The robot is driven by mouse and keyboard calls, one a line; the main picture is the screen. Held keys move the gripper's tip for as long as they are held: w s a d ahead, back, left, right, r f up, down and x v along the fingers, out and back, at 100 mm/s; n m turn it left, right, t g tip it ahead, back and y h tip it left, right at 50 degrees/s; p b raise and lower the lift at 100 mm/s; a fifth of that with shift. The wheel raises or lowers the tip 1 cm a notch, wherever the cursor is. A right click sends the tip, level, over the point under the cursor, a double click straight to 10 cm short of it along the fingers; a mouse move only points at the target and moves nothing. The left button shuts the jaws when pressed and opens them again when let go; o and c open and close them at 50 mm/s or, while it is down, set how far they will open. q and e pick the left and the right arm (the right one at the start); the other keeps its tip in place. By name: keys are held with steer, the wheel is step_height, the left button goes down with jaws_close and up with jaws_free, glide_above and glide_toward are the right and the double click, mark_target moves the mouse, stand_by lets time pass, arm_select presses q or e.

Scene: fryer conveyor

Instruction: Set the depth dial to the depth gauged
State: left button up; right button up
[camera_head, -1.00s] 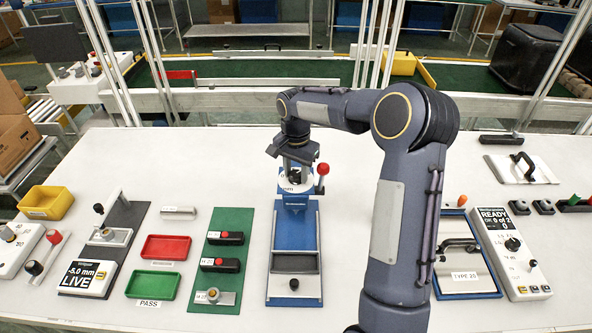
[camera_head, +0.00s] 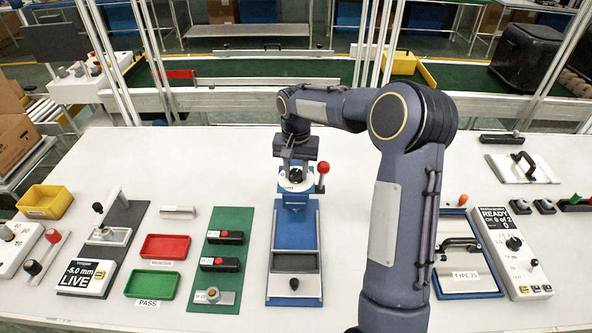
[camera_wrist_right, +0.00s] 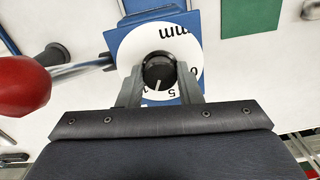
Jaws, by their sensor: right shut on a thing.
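The depth dial is a white disc (camera_wrist_right: 131,62) on a blue press-like fixture (camera_head: 291,232) at the middle of the table. A black knob (camera_wrist_right: 158,66) with a white pointer line is at its centre. In the right wrist view the pointer points down and slightly left, beside a "5" at the lower rim. My right gripper (camera_wrist_right: 160,78) is shut on the knob, one finger on each side; it also shows in the head view (camera_head: 297,171). A depth gauge display (camera_head: 87,276) at the left reads "-5.0 mm LIVE". My left gripper is not in view.
A red-ball lever (camera_head: 322,170) sticks out beside the dial. A green board (camera_head: 223,250) with black blocks, red (camera_head: 165,247) and green (camera_head: 152,285) trays lie to the left. A "TYPE 25" fixture (camera_head: 466,276) and a "READY" control box (camera_head: 511,254) are at the right.

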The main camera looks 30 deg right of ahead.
mark_target(296, 172)
steer(key=n, duration=0.3)
steer(key=shift+n, duration=2.1)
steer(key=o, duration=1)
step_height(296, 172, up, 7)
steer(key=shift+b, duration=0.75)
steer(key=shift+r, duration=0.45)
